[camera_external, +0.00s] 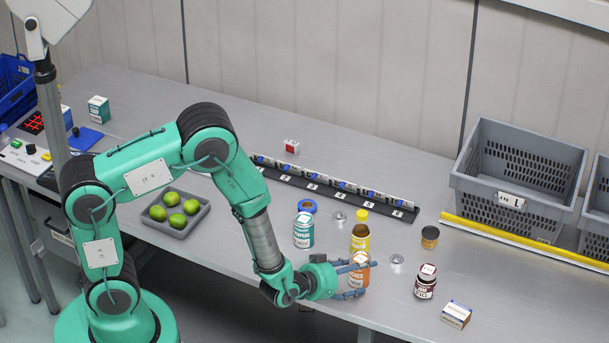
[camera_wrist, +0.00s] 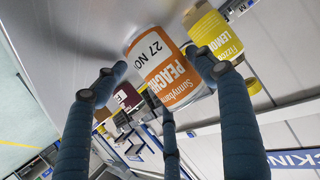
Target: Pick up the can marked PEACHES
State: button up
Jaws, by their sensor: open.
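The PEACHES can (camera_wrist: 165,65), orange and white with "PEACH" lettering, stands between the blue fingers of my gripper (camera_wrist: 155,85) in the wrist view. In the external view the orange can (camera_external: 358,272) stands near the table's front edge. My gripper (camera_external: 358,278) reaches it from the left, with fingers on either side. The fingers are open around the can. I cannot tell whether any finger touches it. Part of the can is hidden behind the fingers.
A teal-and-white can (camera_external: 303,231) is left, a dark red jar (camera_external: 426,283) right. Grey crate (camera_external: 475,190) stands at the back right.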

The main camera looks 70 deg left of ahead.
aim_at(359, 262)
jog(key=c, duration=1.2)
jog(key=shift+o, duration=0.2)
jog(key=shift+r, duration=0.15)
jog(key=shift+r, duration=0.65)
notch_tip(359, 262, up, 2)
jog(key=shift+r+p, duration=0.2)
jog(key=shift+p, duration=0.2)
jog(key=s+d+r+p, duration=0.1)
jog(key=s+d, duration=0.1)
jog(key=s, duration=1.4)
